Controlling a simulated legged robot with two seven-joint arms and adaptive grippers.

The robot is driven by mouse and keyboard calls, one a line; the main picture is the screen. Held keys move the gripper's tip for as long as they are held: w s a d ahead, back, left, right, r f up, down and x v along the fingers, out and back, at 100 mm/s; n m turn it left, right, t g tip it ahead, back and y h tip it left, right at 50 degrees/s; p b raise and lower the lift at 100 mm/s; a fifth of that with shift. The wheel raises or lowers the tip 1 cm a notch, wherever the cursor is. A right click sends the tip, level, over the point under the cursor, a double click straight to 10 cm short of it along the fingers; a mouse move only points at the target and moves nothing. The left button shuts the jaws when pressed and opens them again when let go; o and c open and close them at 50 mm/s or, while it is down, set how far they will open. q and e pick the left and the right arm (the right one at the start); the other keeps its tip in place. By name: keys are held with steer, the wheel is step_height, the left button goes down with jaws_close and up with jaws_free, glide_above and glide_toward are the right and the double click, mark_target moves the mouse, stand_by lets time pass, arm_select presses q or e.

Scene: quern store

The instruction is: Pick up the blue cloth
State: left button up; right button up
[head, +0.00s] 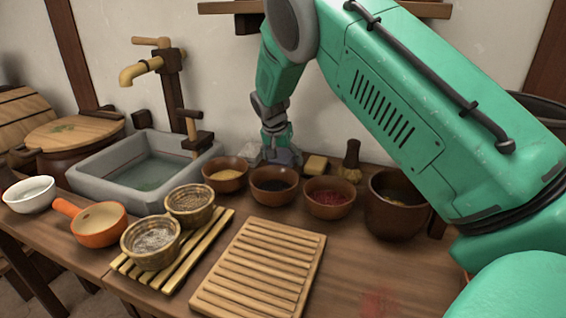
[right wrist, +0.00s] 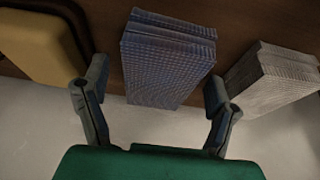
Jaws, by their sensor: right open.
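The blue cloth (right wrist: 168,58) is a folded, checked stack in the right wrist view. It lies between the two fingers of my right gripper (right wrist: 157,82), which is open with a finger on either side and a gap beside each. In the head view my right gripper (head: 281,154) points down at the back of the counter, behind the bowls. There the gripper and the bowls largely hide the cloth, and I cannot pick it out clearly. My left gripper is not in view.
A white folded cloth (right wrist: 275,80) and a yellow block (right wrist: 42,45) flank the blue cloth. Bowls of yellow (head: 225,174), dark (head: 274,186) and red (head: 329,198) contents stand in front. A stone basin (head: 90,182) is left; a slatted board (head: 262,268) lies in front.

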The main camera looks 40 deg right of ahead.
mark_target(282, 155)
steer(key=shift+a+r, duration=0.1)
steer(key=shift+a, duration=0.3)
steer(key=shift+d+f+p, duration=0.3)
steer(key=shift+d+f, duration=0.1)
steer(key=shift+d, duration=0.2)
steer(key=shift+d+f, duration=0.1)
steer(key=shift+d, duration=0.05)
steer(key=shift+c, duration=1.2)
steer(key=shift+s+d, duration=0.1)
steer(key=c, duration=1)
steer(key=shift+a, duration=0.65)
steer(key=shift+c, duration=0.2)
steer(key=shift+d+r+b, duration=0.1)
steer(key=shift+r+b, duration=0.25)
steer(key=shift+b, duration=0.1)
step_height(282, 155, up, 10)
steer(key=p, duration=0.3)
steer(key=shift+d+f, duration=0.1)
steer(key=shift+f, duration=0.15)
steer(key=shift+r, duration=0.35)
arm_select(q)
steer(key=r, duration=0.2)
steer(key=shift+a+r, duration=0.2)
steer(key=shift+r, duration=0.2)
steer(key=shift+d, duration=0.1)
